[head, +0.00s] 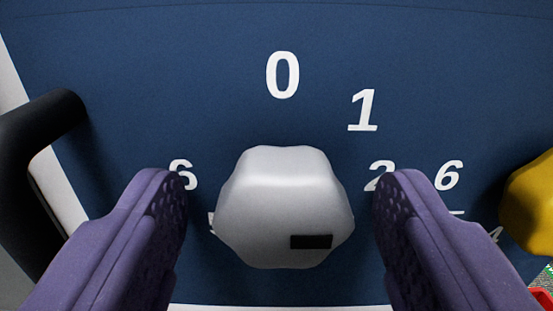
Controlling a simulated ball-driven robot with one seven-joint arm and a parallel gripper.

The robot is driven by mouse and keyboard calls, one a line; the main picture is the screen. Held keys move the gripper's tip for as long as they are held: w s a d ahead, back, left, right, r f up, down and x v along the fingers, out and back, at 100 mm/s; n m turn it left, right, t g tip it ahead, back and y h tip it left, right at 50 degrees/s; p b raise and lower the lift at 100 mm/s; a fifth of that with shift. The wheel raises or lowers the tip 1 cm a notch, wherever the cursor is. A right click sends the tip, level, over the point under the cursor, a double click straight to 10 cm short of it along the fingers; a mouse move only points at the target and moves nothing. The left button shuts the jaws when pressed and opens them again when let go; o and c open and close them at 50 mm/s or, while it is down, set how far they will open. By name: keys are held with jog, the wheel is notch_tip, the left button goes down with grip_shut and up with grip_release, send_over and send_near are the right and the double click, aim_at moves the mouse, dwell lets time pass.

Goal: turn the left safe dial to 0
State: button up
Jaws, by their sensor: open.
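The left safe dial (284,200) is a silver-grey faceted knob on a dark blue panel, in the middle of the head view. A black mark (311,242) shows on its lower right face, pointing away from the large white 0 (283,75) above the dial. A 1 (362,110) and a partly covered 2 (378,175) stand to the right, and a 6 (184,174) to the left. Other numbers are hidden by the dial and my fingers. My gripper (280,205) is open, with one purple finger on each side of the dial and a gap on both sides.
A yellow dial (533,203) sits at the right edge, with its own 6 (449,175) near my right finger. A black handle (45,120) stands out at the left. The blue panel (180,70) above is clear. A red edge shows at the lower right.

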jog(key=shift+w, duration=0.25)
jog(key=c, duration=1)
jog(key=shift+c, duration=0.2)
jog(key=shift+r+n, duration=0.1)
jog(key=shift+n, duration=0.2)
jog(key=n+p, duration=0.3)
jog(key=shift+n, duration=0.4)
jog(key=n+p, duration=0.2)
jog(key=n, duration=0.2)
jog(key=shift+a+n+p, duration=0.1)
jog(key=shift+n+p, duration=0.2)
jog(key=n+p, duration=0.3)
jog(key=n, duration=0.2)
jog(key=shift+f+n+p, duration=0.15)
jog(key=shift+n+p, duration=0.5)
jog(key=shift+n, duration=0.35)
jog(key=shift+f+n+p, duration=0.1)
jog(key=shift+n+p, duration=0.5)
jog(key=shift+n, duration=0.4)
